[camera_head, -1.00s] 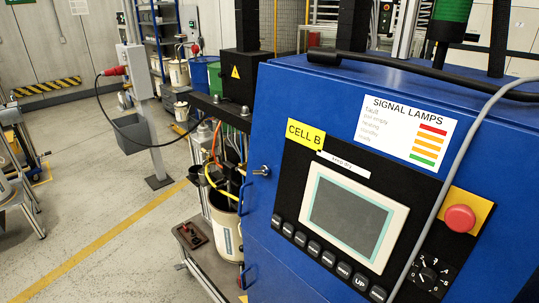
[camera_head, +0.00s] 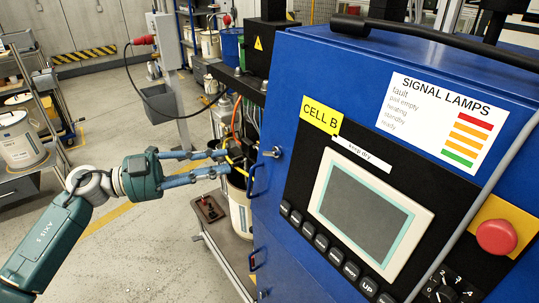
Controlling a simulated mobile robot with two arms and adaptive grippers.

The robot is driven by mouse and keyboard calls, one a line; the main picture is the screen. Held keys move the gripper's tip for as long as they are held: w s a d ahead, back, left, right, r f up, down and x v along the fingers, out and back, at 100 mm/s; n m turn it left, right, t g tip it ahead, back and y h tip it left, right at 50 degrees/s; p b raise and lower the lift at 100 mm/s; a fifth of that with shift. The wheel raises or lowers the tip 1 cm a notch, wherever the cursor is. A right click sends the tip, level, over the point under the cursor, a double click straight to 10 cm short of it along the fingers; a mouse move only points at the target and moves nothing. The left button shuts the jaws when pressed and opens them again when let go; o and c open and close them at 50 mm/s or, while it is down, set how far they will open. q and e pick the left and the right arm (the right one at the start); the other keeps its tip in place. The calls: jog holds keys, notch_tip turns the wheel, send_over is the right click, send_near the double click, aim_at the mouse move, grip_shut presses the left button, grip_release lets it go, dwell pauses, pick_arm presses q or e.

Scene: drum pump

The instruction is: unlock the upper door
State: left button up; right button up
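The blue cabinet's upper door (camera_head: 300,75) carries a control panel and faces me at an angle on the right. A small metal lock or key piece (camera_head: 273,152) sticks out at the door's left edge. I cannot tell its lock state. A blue bar handle (camera_head: 252,180) is just below it. My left gripper (camera_head: 228,162) points right, its two blue fingers apart and empty. In the picture its tips are a short way left of the lock; the depth gap is unclear. My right gripper is not in view.
Behind my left fingers stand a pail (camera_head: 240,212) and hoses on a cart (camera_head: 222,248). A grey cable hangs across the cabinet's right side.

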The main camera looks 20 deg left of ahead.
aim_at(269, 155)
pick_arm(q)
jog(key=p+x, duration=0.1)
jog(key=x, duration=0.2)
jog(key=p+x, duration=0.2)
jog(key=x, duration=0.1)
jog(key=p+x, duration=0.1)
jog(key=x, duration=0.2)
jog(key=shift+d+r+p, duration=0.35)
jog(key=shift+d, duration=0.1)
jog(key=shift+w+d+f, duration=0.15)
jog(key=shift+w+d, duration=0.05)
jog(key=shift+d, duration=0.1)
jog(key=shift+c, duration=0.3)
